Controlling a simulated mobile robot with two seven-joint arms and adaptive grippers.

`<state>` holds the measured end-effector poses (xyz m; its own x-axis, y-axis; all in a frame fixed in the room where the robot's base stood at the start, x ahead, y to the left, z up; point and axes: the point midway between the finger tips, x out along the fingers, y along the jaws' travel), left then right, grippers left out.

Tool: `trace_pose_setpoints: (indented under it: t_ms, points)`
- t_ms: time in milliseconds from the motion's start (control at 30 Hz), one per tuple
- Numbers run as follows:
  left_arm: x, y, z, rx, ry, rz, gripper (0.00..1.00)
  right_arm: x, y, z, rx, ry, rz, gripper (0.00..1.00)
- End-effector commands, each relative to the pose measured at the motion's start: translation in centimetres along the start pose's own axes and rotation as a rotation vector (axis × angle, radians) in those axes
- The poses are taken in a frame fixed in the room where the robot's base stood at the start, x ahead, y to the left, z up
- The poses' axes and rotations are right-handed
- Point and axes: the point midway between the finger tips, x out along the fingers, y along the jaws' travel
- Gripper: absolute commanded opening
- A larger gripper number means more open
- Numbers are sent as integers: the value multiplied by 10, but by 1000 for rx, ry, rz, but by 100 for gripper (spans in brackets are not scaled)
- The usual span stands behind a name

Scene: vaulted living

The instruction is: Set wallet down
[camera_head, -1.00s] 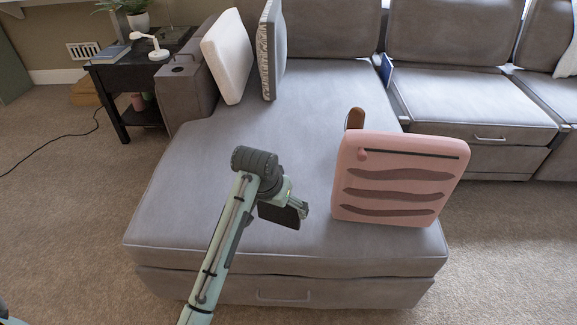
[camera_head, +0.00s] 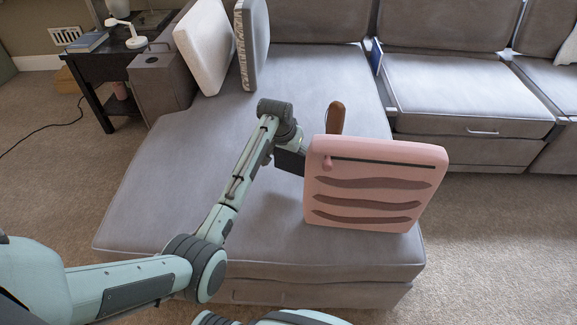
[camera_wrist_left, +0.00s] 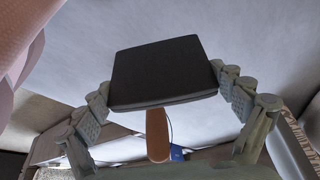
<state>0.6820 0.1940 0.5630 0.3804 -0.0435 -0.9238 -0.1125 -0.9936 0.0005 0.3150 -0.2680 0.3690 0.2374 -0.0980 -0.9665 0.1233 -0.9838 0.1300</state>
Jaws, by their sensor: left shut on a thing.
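The wallet (camera_wrist_left: 163,72) is a flat, dark, nearly black slab. In the left wrist view it sits between the two fingers of my left gripper (camera_wrist_left: 160,88), which is shut on it. In the head view my left gripper (camera_head: 298,146) is over the grey sofa's chaise seat (camera_head: 190,170), just left of the pink cushion and partly hidden by it. The wallet also shows there as a dark patch (camera_head: 288,161) below the wrist. I cannot tell whether it touches the seat. My right gripper is out of view.
The pink striped cushion (camera_head: 372,186) stands upright close right of the gripper. A brown rounded object (camera_head: 336,118) rises behind it. A white cushion (camera_head: 204,48) and a grey one (camera_head: 251,45) stand at the back left. The chaise's left and middle are clear.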

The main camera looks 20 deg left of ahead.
Motion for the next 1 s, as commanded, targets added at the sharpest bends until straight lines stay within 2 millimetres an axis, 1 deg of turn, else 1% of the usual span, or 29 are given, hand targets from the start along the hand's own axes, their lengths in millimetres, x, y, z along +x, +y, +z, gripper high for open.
trace_pose_setpoints:
  t_ms: [167,333,467,700,733,767,800,1000]
  points:
    - [13,0,6,0,-1,0,64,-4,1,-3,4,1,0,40]
    - [36,0,15,0,-1,1,64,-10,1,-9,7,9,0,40]
    - [38,0,16,0,2,0,64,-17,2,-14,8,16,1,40]
    - [40,0,17,0,1,0,64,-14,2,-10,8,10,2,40]
    - [41,0,17,0,0,0,95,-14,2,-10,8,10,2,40]
    - [41,0,17,0,1,0,99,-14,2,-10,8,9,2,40]
    - [40,0,17,0,1,0,100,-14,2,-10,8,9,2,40]
    - [40,0,17,0,1,0,100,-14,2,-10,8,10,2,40]
